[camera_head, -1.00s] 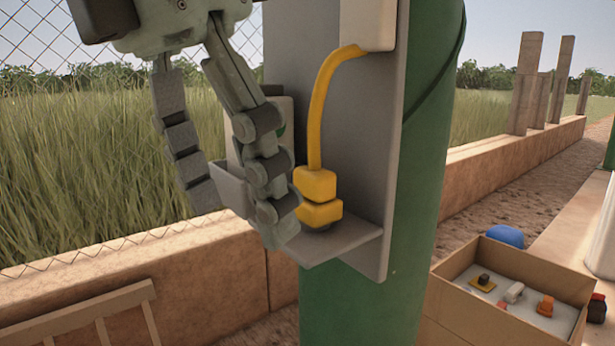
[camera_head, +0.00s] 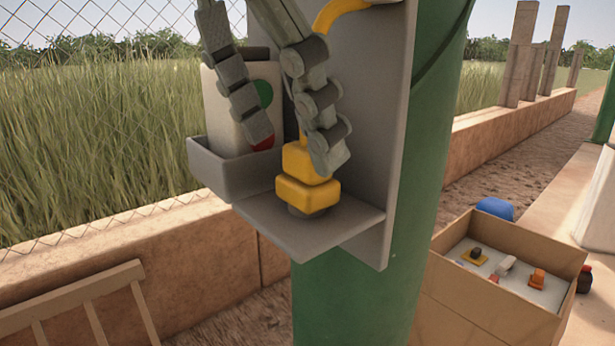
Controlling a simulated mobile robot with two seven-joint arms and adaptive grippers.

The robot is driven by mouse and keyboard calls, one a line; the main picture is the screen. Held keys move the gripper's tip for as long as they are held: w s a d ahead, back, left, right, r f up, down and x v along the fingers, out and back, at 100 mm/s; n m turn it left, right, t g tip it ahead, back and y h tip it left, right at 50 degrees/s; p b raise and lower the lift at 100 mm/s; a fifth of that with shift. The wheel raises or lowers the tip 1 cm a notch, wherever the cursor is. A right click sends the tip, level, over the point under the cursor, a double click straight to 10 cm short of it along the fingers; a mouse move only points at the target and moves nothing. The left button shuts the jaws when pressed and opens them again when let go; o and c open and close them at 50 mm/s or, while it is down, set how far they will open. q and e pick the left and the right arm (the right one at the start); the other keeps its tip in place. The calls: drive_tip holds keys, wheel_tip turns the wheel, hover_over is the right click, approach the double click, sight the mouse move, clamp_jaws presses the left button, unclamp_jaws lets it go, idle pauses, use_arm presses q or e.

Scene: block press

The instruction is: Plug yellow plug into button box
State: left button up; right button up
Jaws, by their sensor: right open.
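The yellow plug (camera_head: 307,195) stands upright on the grey shelf (camera_head: 320,231) of a grey panel. My left gripper is not visible.
The panel is fixed to a green post (camera_head: 350,300). A cardboard box (camera_head: 487,286) with several small parts stands at lower right, a blue round object (camera_head: 496,208) behind it. A low wall (camera_head: 130,270) and wire fence run behind. A wooden frame (camera_head: 75,297) is at lower left.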

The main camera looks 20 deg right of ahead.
sight(295, 161)
drive_tip(key=shift+w+x, duration=0.15)
drive_tip(key=shift+x, duration=1.15)
drive_tip(key=shift+w+x, duration=0.15)
drive_tip(key=shift+x, duration=1.15)
drive_tip(key=c, duration=1.2)
